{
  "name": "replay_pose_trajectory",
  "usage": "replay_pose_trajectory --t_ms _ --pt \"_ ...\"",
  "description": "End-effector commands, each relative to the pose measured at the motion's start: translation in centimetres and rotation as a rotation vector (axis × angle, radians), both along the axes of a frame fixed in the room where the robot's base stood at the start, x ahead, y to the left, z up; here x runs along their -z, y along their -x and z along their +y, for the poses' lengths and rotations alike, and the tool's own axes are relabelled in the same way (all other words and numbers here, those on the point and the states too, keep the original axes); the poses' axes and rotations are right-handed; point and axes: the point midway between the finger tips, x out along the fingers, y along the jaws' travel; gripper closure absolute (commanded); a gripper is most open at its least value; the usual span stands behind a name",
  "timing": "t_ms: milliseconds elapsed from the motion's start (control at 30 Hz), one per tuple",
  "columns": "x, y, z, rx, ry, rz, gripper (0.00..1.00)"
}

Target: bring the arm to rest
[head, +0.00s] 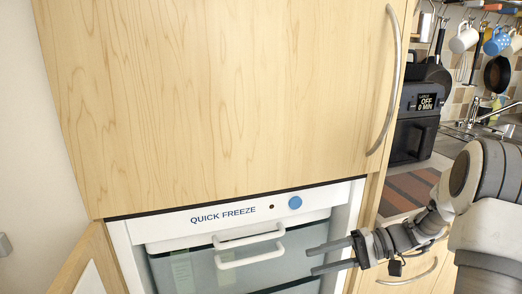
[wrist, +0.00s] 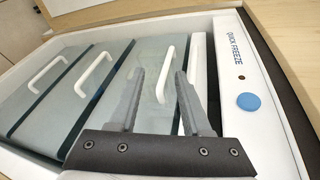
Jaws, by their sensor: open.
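My gripper (head: 318,258) is at the lower right of the head view, in front of the right side of the freezer. Its two fingers are apart, with nothing between them. In the wrist view my gripper (wrist: 157,72) is also open and empty, with the freezer drawers beyond the fingers. My arm comes in from the right edge of the head view.
The freezer panel (head: 236,214) reads QUICK FREEZE and has a blue button (head: 295,202). Glass-fronted drawers (head: 186,270) with white handles are shut below. A lower door (head: 88,262) stands open at left. A black appliance (head: 412,125) and hanging mugs (head: 463,39) are at right.

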Motion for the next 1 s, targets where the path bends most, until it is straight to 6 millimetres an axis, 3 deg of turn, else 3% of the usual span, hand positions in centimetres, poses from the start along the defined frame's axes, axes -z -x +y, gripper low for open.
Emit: replay_pose_trajectory --t_ms 200,433,1000 --pt "-2.6 3.9 2.8 -0.098 0.286 0.027 0.52" --pt "-4.7 8.1 4.0 -0.130 0.587 0.007 0.52" --pt "-9.5 15.9 2.3 0.043 1.173 -0.308 0.52"
